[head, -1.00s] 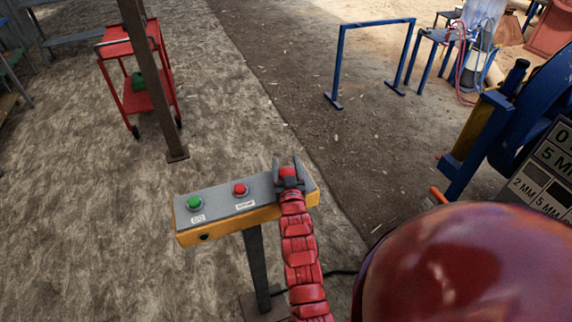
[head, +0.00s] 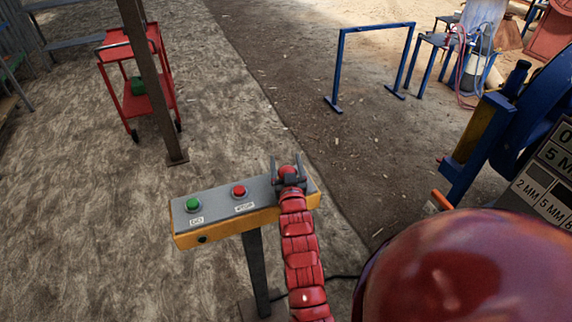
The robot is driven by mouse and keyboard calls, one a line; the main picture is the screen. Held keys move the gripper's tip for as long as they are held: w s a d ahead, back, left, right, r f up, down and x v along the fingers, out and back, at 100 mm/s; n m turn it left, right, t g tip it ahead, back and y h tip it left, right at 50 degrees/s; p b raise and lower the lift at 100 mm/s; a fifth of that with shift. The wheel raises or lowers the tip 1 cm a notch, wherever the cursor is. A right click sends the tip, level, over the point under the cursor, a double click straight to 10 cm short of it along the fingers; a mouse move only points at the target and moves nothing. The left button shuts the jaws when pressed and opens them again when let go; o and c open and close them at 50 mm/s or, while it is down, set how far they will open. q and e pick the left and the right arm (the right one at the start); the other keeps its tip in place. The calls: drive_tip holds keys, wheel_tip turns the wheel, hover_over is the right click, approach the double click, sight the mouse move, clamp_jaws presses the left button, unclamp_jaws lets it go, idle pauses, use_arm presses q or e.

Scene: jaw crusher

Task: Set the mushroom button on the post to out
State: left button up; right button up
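The mushroom button (head: 286,171) is a red knob at the right end of the grey-topped yellow control box (head: 217,204), which stands on a dark post (head: 255,270). My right gripper (head: 287,165) is over that end of the box. Its two grey fingers stand on either side of the red knob, apart, with slim gaps beside it. The gripper and its red arm hide the knob's base, so its exact height is hard to tell. My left gripper is not in view.
A green button (head: 193,204) and a smaller red button (head: 239,191) sit on the same box. A blue machine (head: 500,130) stands at the right. A red trolley (head: 135,85) and a blue frame (head: 375,60) are farther back. Ground left of the box is clear.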

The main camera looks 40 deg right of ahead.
drive_tip(key=shift+o, duration=0.9)
drive_tip(key=shift+s+f, duration=0.1)
drive_tip(key=shift+s+a, duration=0.2)
drive_tip(key=shift+s, duration=0.1)
drive_tip(key=b+v, duration=0.1)
drive_tip(key=v, duration=0.3)
drive_tip(key=b+v, duration=0.2)
drive_tip(key=v, duration=0.2)
drive_tip(key=shift+s+a+f+b, duration=0.1)
drive_tip(key=shift+f+b, duration=0.15)
drive_tip(key=shift+b, duration=0.05)
drive_tip(key=p+v, duration=0.5)
drive_tip(key=v, duration=0.3)
drive_tip(key=shift+r, duration=0.25)
drive_tip(key=shift+s+a, duration=0.1)
drive_tip(key=shift+s, duration=0.05)
